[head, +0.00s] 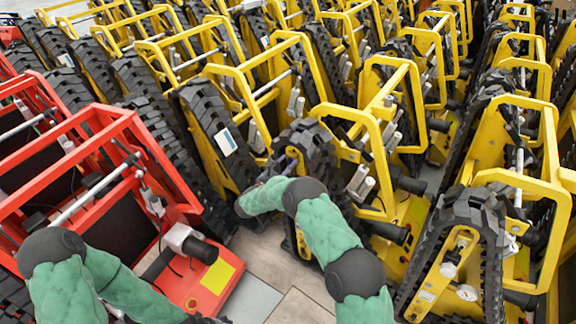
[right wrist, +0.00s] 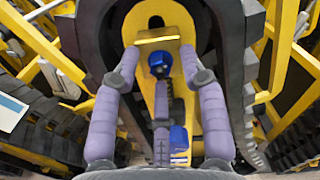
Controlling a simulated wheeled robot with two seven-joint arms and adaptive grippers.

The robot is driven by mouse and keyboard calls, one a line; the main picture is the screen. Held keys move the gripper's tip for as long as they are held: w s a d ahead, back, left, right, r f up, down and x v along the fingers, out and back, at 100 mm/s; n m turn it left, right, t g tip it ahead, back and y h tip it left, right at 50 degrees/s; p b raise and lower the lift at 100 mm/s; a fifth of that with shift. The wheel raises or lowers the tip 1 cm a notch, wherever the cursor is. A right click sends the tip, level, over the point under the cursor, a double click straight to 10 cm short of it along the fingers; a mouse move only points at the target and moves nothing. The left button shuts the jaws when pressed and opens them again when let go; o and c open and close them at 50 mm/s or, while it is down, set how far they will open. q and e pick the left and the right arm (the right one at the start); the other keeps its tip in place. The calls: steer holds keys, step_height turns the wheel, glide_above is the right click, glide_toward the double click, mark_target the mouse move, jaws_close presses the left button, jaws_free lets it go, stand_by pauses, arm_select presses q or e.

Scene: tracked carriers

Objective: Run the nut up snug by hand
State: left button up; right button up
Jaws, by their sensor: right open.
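In the right wrist view, a small blue nut-like piece (right wrist: 158,66) sits on the yellow frame inside a black track, just below a yellow crossbar. A dark threaded rod runs down from it towards a second blue piece (right wrist: 179,137), partly covered by a grey-purple finger. My right gripper (right wrist: 160,76) is open, its outer fingers on either side of the upper blue piece with visible gaps. In the head view my right gripper (head: 284,163) is at the track of a yellow carrier (head: 345,118); the blue pieces are hidden there. My left gripper (head: 206,319) barely shows at the bottom edge.
Yellow tracked carriers crowd the back and right, with one close at right (head: 465,225).

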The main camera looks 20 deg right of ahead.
jaws_close()
steer(key=shift+f+m+b, duration=0.15)
steer(key=shift+m+b, duration=0.25)
steer(key=shift+b, duration=0.15)
steer(key=shift+o, duration=0.5)
jaws_free()
steer(key=shift+r, duration=0.2)
